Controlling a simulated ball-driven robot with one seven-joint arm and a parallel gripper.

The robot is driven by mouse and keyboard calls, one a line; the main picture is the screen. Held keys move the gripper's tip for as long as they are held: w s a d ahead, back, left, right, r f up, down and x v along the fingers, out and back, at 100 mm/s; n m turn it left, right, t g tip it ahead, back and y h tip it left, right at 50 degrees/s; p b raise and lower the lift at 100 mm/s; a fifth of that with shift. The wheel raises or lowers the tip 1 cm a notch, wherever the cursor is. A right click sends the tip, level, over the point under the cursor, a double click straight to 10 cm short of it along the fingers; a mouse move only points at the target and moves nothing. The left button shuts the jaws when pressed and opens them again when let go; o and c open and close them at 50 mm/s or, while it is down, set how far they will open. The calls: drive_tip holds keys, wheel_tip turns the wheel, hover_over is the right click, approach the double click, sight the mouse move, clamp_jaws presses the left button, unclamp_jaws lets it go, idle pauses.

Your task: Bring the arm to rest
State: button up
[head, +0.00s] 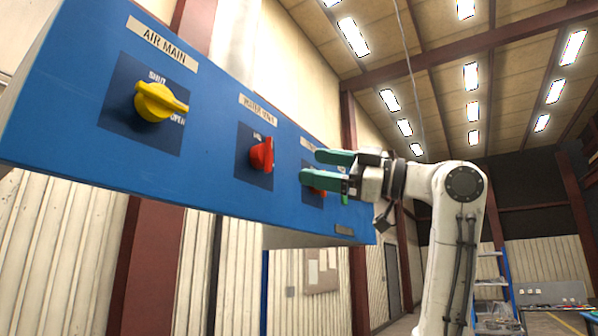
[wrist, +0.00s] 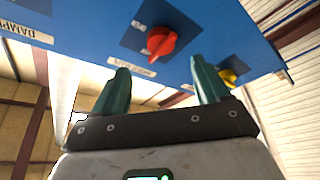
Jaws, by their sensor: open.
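My white arm (head: 462,225) is raised at the right of the head view and bent toward a blue control panel (head: 60,95). My gripper (head: 312,166) has two green fingers, spread apart with nothing between them. It is in front of the panel's right part, partly covering a red knob (head: 318,191). In the wrist view my gripper (wrist: 160,82) also shows open, with a red knob (wrist: 164,42) on the panel beyond the fingertips. I cannot tell whether the fingers touch the panel.
The panel also carries a yellow AIR MAIN knob (head: 158,102) and a middle red knob (head: 262,155). A shelf rack (head: 492,290) and a bench (head: 550,295) stand far back at the right. Open room lies right of my arm.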

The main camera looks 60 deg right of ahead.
drive_tip(key=shift+v, duration=0.75)
